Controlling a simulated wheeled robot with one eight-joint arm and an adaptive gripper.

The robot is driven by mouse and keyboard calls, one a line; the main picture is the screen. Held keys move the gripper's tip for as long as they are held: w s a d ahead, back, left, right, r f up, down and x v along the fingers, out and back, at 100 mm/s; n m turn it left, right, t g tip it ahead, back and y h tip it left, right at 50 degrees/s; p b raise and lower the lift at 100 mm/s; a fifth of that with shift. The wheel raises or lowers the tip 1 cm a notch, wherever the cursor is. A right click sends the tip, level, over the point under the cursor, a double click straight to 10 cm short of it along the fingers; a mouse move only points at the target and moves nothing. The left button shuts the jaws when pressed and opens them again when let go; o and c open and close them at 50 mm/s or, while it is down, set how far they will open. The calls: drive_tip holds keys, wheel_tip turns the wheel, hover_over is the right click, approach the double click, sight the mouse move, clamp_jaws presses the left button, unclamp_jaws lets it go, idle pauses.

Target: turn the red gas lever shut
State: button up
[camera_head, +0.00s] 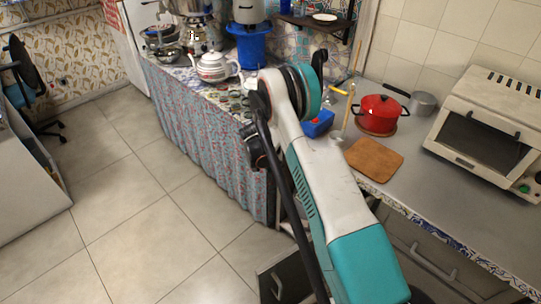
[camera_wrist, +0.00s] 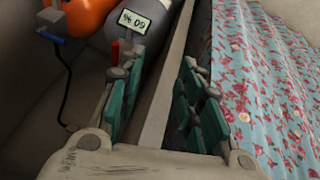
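In the wrist view a small upright red lever (camera_wrist: 115,52) shows at the upper left, by the tip of my gripper's left finger. I cannot tell whether they touch. A grey cylinder (camera_wrist: 152,42) with a pale number label is behind it, and an orange cylinder (camera_wrist: 88,16) stands to its left. My gripper (camera_wrist: 160,68) is open, with its green-padded fingers apart and nothing held between them. A pale upright post (camera_wrist: 160,105) shows through the gap. In the head view my arm hides the gripper, and the red lever is not visible.
A floral curtain (camera_wrist: 255,75) hangs close to the right finger. A blue-handled valve (camera_wrist: 50,38) and a black hose (camera_wrist: 68,88) are at left. Above, the counter holds a red pot (camera_head: 377,115), cutting board (camera_head: 374,159) and toaster oven (camera_head: 492,125).

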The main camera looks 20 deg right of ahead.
wheel_tip(320, 180, up, 8)
drive_tip(key=a+n, duration=0.1)
drive_tip(key=shift+w+a+t+y, duration=0.2)
drive_tip(key=shift+t+y, duration=0.1)
